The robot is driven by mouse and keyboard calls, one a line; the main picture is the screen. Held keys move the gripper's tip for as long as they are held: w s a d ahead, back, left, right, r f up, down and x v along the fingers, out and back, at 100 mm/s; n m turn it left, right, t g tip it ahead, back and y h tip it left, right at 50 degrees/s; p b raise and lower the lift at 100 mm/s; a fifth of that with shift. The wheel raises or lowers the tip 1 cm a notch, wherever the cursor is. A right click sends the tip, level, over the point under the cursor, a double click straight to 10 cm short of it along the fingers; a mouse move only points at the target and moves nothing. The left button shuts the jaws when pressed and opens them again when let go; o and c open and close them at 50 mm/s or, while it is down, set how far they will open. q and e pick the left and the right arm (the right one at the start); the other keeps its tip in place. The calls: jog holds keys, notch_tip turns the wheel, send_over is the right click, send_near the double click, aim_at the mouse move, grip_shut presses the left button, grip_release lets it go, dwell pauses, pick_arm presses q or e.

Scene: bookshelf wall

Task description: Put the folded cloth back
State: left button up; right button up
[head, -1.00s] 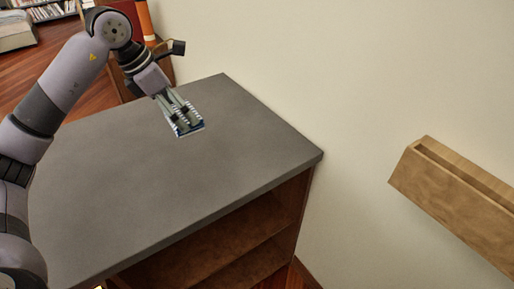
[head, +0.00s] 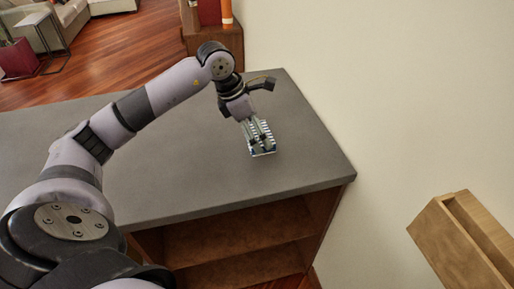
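The folded cloth (head: 263,153) shows as a small blue and white strip at the fingertips of my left gripper. My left gripper (head: 260,143) points down over the right part of the grey countertop (head: 180,180) and is shut on the cloth. The fingers hide most of the cloth. Whether the cloth touches the countertop or hangs just above it is hard to tell. My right gripper is not in view.
A wooden wall box (head: 440,235) with a slot in its top is mounted at the lower right. Open wooden shelves (head: 240,250) lie under the countertop. A brown cabinet (head: 205,40) with red and orange items stands behind. The countertop around the gripper is clear.

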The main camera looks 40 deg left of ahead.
pick_arm(q)
notch_tip(320, 180, down, 4)
notch_tip(320, 180, down, 3)
jog(key=shift+f+p, duration=0.15)
jog(key=shift+p, duration=0.35)
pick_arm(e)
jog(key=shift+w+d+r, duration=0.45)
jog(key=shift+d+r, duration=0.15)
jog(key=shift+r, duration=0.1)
pick_arm(q)
jog(key=shift+f, duration=0.15)
jog(key=o, duration=0.8)
jog(key=shift+o, duration=0.2)
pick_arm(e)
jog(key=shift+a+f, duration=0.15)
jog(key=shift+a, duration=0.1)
